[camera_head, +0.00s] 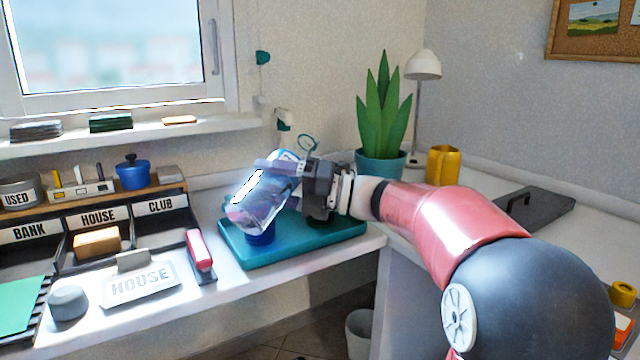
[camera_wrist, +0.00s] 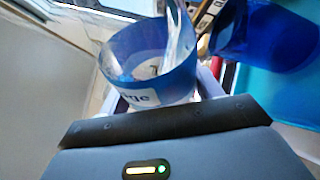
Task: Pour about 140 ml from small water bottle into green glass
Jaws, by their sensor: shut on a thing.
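My gripper (camera_head: 290,172) is shut on a clear bottle (camera_head: 262,200) and holds it strongly tilted above the teal tray (camera_head: 345,230). In the wrist view the bottle (camera_wrist: 150,62) shows a blue band and a partly readable white label between the fingers. A blue glass (camera_head: 261,238) is on the tray below the bottle's lower end; it also shows in the wrist view (camera_wrist: 270,40), beside the bottle. I cannot make out a water stream or the water level. I cannot identify a green glass; the bottle and gripper cover part of the tray.
A potted plant (camera_head: 382,125), a yellow cup (camera_head: 443,165) and a lamp (camera_head: 422,66) stand behind my arm. Labelled bins (camera_head: 98,218) are farther left.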

